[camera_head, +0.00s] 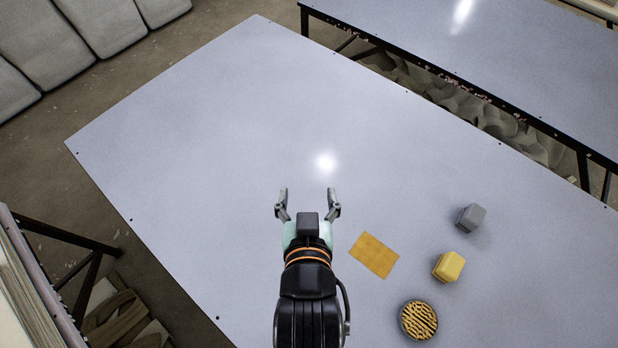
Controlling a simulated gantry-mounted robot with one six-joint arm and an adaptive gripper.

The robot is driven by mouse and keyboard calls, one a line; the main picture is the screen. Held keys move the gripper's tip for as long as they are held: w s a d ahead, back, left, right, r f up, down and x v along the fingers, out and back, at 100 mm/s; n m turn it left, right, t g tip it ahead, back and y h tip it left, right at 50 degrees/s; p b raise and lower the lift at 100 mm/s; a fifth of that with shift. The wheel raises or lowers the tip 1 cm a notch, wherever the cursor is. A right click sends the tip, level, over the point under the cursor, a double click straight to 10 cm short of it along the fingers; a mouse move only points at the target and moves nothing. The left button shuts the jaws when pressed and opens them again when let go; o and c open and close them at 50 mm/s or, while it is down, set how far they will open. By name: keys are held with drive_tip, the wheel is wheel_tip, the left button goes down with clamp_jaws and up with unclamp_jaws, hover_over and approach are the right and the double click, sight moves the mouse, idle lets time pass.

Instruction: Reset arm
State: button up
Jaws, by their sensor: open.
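My gripper (308,203) is open and empty, with its two fingers spread apart over the middle of the grey table (230,130). My arm reaches in from the bottom edge of the picture. A flat orange-yellow cloth (374,255) lies on the table to the right of my gripper and a little nearer the bottom edge. The gripper is apart from the cloth. Whether the cloth is folded cannot be told for sure.
A yellow block (449,266), a grey block (471,217) and a round patterned item (418,320) sit right of the cloth. The table's far and left parts are clear. A second table (490,60) stands behind. Grey padded shapes (50,50) lie at upper left.

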wheel_tip(320, 180, up, 33)
drive_tip(key=p, duration=3.3)
drive_tip(key=shift+d, duration=0.15)
